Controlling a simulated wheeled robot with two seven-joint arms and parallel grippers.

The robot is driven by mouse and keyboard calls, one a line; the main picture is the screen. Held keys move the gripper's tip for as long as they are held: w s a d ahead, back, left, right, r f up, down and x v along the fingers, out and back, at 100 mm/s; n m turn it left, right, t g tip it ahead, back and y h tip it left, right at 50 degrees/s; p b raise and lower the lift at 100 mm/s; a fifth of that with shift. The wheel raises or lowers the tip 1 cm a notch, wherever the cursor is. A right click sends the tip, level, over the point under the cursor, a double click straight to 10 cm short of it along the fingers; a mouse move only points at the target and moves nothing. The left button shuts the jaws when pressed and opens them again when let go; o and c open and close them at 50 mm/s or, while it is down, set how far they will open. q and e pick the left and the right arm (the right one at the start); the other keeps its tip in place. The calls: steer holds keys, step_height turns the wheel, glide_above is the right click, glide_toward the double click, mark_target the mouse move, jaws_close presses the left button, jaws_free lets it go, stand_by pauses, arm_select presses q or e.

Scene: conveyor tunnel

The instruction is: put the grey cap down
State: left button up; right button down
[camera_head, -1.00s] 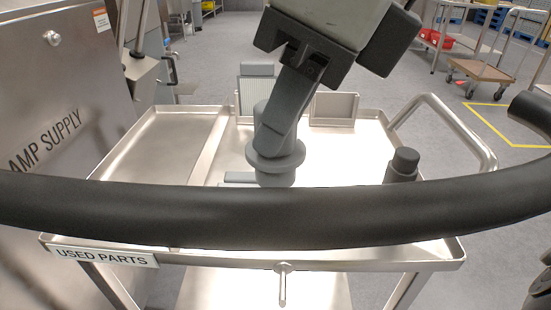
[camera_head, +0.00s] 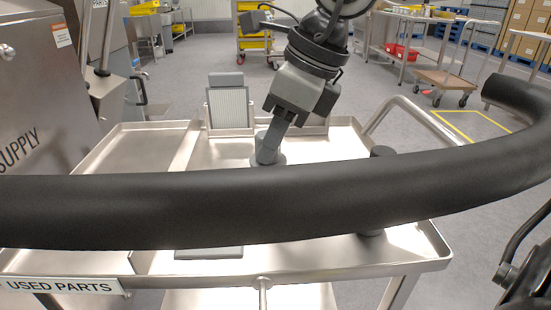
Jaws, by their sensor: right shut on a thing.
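The grey cap (camera_head: 267,155) has a round flange and stands over the tray of the steel cart (camera_head: 330,262). My right gripper (camera_head: 272,140) reaches down from above and is shut on the cap's upper part. My left gripper is not in view.
A dark knobbed cylinder (camera_head: 383,151) stands to the right in the tray, partly hidden. A ribbed filter panel (camera_head: 229,108) stands at the back. A flat grey piece (camera_head: 208,253) lies at the front. The left compartment (camera_head: 125,150) is empty.

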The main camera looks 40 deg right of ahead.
mark_target(276, 159)
step_height(276, 159, down, 3)
steer(key=shift+w+d+r+b, duration=0.1)
steer(key=shift+w+d+b, duration=0.05)
steer(key=shift+b, duration=0.25)
steer(key=shift+f, duration=0.55)
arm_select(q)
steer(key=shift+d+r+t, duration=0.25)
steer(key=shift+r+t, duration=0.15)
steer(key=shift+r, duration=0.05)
arm_select(e)
steer(key=c, duration=1.1)
jaws_free()
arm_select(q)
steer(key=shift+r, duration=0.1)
